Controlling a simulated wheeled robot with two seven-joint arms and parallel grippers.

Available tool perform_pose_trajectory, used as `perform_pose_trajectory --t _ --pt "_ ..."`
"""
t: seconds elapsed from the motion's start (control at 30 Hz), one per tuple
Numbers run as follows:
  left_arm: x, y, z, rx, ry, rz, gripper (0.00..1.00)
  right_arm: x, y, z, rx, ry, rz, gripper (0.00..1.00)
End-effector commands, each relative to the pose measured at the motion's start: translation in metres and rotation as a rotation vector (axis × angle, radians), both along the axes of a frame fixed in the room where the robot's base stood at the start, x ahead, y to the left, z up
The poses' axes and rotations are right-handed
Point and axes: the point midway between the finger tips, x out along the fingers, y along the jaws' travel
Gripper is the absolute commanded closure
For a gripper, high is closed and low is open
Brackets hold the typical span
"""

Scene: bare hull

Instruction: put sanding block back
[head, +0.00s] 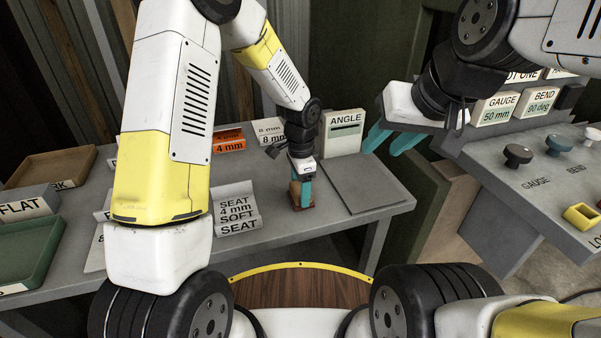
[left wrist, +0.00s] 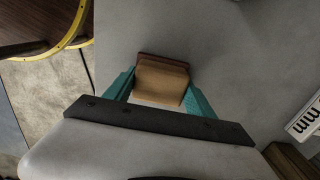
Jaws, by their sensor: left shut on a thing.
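The sanding block (head: 296,204) has a tan body and a reddish-brown underside. In the head view it is at the grey table's surface, right of the SEAT 4 mm signs. My left gripper (head: 302,190) points down and is shut on it, its teal fingers hiding part of the block. In the left wrist view the block (left wrist: 162,80) sits between both teal fingers, over plain grey surface. I cannot tell whether it touches the table. My right gripper (head: 392,139) hangs empty and open to the right, beyond the table's edge.
The grey table (head: 270,238) carries a flat grey plate (head: 365,185), an ANGLE box (head: 344,132), an orange 4 mm block (head: 229,141) and SEAT signs (head: 237,210). Left are a green tray (head: 22,255) and a brown tray (head: 50,167). A control panel (head: 540,165) with knobs stands right.

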Motion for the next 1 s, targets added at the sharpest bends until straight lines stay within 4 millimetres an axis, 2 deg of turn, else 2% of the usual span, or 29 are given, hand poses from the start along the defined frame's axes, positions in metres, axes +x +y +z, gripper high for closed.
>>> perform_pose_trajectory --t 0.23,0.27,0.37,0.77,0.87,1.0 --pt "0.0 0.0 -0.002 0.0 0.0 0.001 0.75 0.0 0.0 0.0 0.0 0.0 0.0 0.64" --pt "0.0 0.0 -0.003 -0.001 0.0 0.001 0.35 0.0 0.0 0.0 0.0 0.0 0.0 0.64" --pt "0.0 0.0 -0.002 -0.001 -0.001 0.001 0.15 0.0 0.0 0.0 0.0 0.0 0.0 0.64" --pt "0.001 0.0 0.003 -0.001 -0.003 0.001 0.15 0.0 0.0 0.0 0.0 0.0 0.0 0.64" --pt "0.001 0.0 0.016 -0.003 -0.005 0.002 0.15 0.0 0.0 0.0 0.0 0.0 0.0 0.64" --pt "0.002 0.0 0.046 -0.003 -0.007 0.003 0.15 0.0 0.0 0.0 0.0 0.0 0.0 0.64"
